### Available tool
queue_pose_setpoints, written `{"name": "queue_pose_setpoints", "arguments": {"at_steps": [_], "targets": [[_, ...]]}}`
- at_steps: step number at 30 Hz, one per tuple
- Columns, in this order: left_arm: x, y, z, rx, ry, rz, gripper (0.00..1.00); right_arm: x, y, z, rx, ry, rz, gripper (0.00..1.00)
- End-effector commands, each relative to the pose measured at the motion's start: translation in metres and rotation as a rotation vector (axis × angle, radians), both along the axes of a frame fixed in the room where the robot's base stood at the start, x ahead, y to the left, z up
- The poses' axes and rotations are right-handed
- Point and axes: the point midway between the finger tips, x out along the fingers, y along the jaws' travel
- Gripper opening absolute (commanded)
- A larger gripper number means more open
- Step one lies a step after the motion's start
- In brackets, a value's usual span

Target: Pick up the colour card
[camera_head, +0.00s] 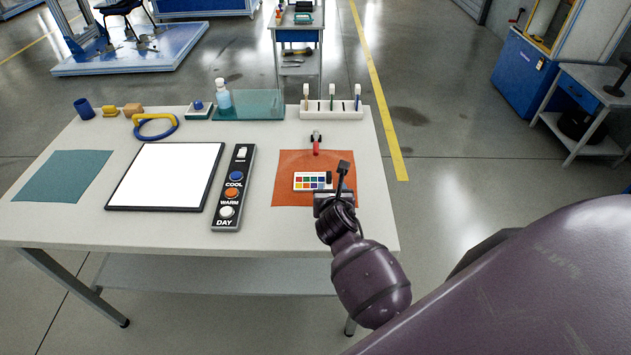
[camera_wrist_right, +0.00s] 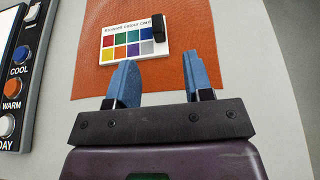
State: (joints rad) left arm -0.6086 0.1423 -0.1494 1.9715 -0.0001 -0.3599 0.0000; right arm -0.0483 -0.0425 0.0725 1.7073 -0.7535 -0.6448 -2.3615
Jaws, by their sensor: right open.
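The colour card (camera_head: 311,181) is a small white card with rows of coloured squares, lying on an orange mat (camera_head: 290,163) on the table. In the right wrist view the colour card (camera_wrist_right: 134,41) shows two rows of colours and a black upright tab or grip at its right end. My right gripper (camera_head: 342,172) is at the mat's right side, just right of the card. In the wrist view my right gripper (camera_wrist_right: 146,82) is open with nothing between its blue fingers, and the card lies beyond the fingertips. My left gripper is not in view.
A control panel (camera_head: 233,188) with COOL, WARM and DAY buttons and a white light panel (camera_head: 166,175) lie left of the mat. A small red-handled tool (camera_head: 316,143) lies at the mat's far edge. A white rack (camera_head: 331,111) with upright items stands behind.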

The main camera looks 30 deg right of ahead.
Motion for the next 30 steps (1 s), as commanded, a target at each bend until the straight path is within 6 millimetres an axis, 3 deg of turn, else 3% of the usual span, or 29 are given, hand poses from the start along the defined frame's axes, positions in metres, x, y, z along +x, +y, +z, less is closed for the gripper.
{"name": "queue_pose_setpoints", "arguments": {"at_steps": [21,30], "targets": [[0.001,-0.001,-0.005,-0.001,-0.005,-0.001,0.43,0.061,-0.032,-0.026,0.004,-0.001,-0.002,0.47],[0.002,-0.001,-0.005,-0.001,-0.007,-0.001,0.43,0.067,-0.037,-0.028,0.004,-0.001,-0.002,0.47]]}}
